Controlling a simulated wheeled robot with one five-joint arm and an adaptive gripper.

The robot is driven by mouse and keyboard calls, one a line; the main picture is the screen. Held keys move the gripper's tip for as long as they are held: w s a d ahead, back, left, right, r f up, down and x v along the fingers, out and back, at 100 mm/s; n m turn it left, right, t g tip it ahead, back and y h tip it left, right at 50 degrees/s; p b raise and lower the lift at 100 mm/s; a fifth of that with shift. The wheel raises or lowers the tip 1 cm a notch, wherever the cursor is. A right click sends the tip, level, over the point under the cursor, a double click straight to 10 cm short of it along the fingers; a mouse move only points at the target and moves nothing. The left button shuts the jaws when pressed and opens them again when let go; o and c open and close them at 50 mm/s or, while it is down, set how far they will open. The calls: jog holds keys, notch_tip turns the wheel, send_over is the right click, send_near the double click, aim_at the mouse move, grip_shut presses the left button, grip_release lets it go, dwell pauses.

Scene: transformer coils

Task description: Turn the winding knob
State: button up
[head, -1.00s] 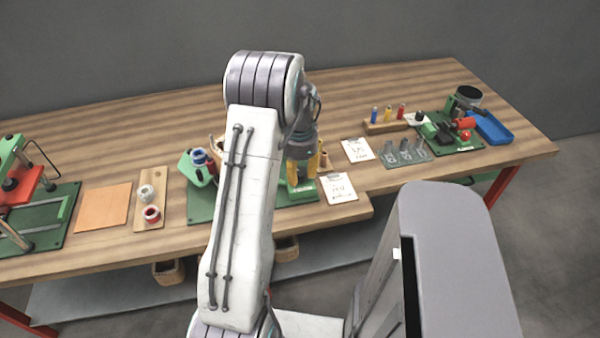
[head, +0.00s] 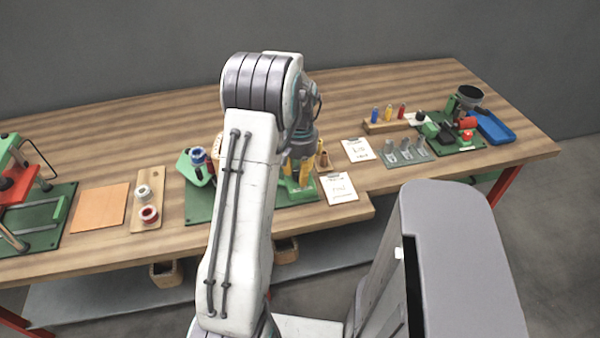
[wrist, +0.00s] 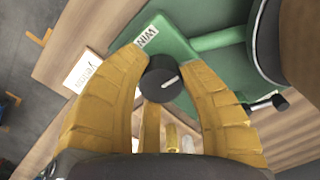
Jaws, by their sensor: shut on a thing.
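The winding knob (wrist: 161,80) is a black round knob with a white pointer line. It shows in the wrist view between the yellow fingers of my gripper (wrist: 160,72), which is shut on it. The green winding machine (wrist: 180,42) with a partly readable "WIN" label lies behind the knob. In the head view my gripper (head: 304,168) is over the right end of the green winder base (head: 200,208). My arm hides the knob and much of the winder there.
Two white cards (head: 338,188) lie right of the winder. Spools (head: 149,214) stand on a wooden board at left, beside an orange mat (head: 101,208). A blue tray (head: 492,128) and a green station (head: 450,136) are at far right. The table's back strip is clear.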

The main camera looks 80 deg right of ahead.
aim_at(299, 171)
jog(key=shift+a+f+n, duration=0.2)
jog(key=shift+a+n, duration=0.1)
jog(key=shift+n, duration=0.6)
jog(key=o, duration=1.2)
jog(key=shift+r, duration=0.1)
jog(key=shift+d, duration=0.1)
jog(key=shift+r, duration=0.1)
jog(key=shift+d+r, duration=0.1)
jog(key=shift+r, duration=0.45)
notch_tip(299, 171, up, 11)
jog(key=shift+f, duration=0.1)
